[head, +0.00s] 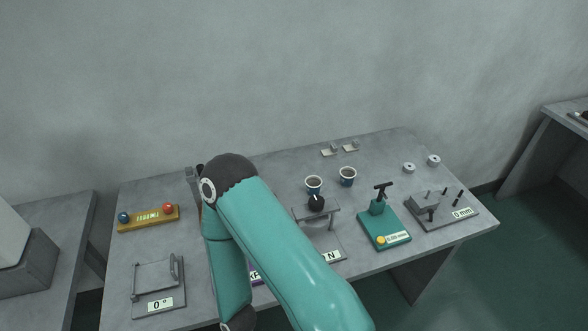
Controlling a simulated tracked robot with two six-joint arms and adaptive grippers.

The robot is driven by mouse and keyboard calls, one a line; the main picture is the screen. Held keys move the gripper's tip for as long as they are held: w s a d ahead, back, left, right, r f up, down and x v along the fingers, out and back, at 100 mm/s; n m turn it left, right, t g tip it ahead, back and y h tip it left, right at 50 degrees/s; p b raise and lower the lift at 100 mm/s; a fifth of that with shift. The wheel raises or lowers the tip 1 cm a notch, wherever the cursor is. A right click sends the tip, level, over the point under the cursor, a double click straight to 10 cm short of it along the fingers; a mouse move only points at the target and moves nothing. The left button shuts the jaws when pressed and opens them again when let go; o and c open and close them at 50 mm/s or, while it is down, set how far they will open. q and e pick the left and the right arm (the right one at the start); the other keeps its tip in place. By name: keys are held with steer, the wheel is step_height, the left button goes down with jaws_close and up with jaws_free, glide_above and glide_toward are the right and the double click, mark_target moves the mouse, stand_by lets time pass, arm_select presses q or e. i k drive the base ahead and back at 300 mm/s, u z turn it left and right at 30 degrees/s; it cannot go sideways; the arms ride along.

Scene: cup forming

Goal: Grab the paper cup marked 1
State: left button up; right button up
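Two small paper cups with white rims, blue lower walls and dark insides stand upright near the middle of the table. One cup (314,187) is at the left, just behind a grey device with a black knob. The other cup (348,178) is a little to the right and farther back. I cannot read a number on either cup. A teal arm of mine with a dark joint crosses the front middle of the view, left of the cups. Neither gripper shows clearly.
The grey table (110,290) holds a yellow block (148,220) with a blue and a red ball, a 0° fixture (157,285), the black-knobbed device (330,240) marked N, a green-based press (385,228) and a mm gauge (440,210). Small metal parts (409,168) lie at the back.

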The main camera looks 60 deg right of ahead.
mark_target(348, 174)
steer(key=z, duration=0.4)
steer(key=i, duration=0.15)
steer(key=u, duration=1.05)
steer(key=k, duration=2.7)
steer(key=z, duration=1.05)
steer(key=i, duration=1)
